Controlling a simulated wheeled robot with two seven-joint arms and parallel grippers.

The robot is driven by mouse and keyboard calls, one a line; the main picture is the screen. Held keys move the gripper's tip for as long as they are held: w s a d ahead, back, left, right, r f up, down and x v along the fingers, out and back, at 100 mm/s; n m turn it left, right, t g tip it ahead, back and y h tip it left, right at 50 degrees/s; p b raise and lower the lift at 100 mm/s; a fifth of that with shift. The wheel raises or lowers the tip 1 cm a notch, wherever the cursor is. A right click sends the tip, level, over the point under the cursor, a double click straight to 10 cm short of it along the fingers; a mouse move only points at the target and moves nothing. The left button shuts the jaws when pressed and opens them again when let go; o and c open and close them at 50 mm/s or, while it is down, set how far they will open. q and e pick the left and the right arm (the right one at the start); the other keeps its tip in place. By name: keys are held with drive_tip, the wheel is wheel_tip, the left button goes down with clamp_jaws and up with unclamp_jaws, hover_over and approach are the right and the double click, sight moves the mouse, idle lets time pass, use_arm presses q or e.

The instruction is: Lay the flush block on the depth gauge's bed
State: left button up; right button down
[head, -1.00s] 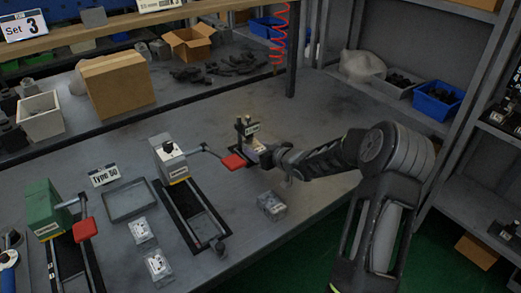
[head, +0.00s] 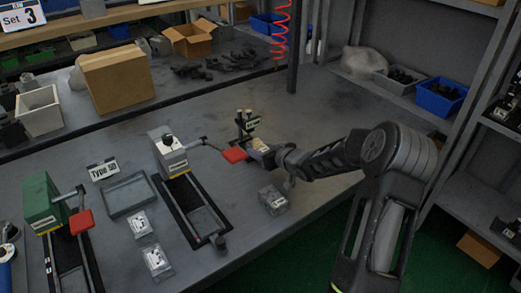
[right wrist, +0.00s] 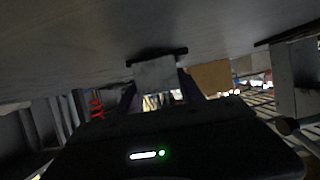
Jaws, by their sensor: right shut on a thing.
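The depth gauge (head: 246,122) is a small dark stand with upright posts and a pale label, near the middle of the bench. My right gripper (head: 266,149) is at its near side, shut on a small pale block, taken as the flush block (right wrist: 156,73). The block shows between the fingers in the right wrist view. In the head view, the gripper and a red handle partly cover this spot, so I cannot tell whether the block touches the gauge's bed. My left gripper is not in view.
A red-handled clamp fixture (head: 170,155) stands left of the gauge; a green one (head: 42,205) is farther left. A clear-sided block (head: 272,200) lies in front of my gripper. Bench right of the gauge is clear.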

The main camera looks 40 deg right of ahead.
drive_tip(key=c, duration=0.6)
unclamp_jaws()
drive_tip(key=shift+f, duration=0.1)
drive_tip(key=shift+c, duration=0.2)
drive_tip(key=v, duration=0.7)
drive_tip(key=shift+s, duration=0.3)
drive_tip(key=shift+s, duration=0.1)
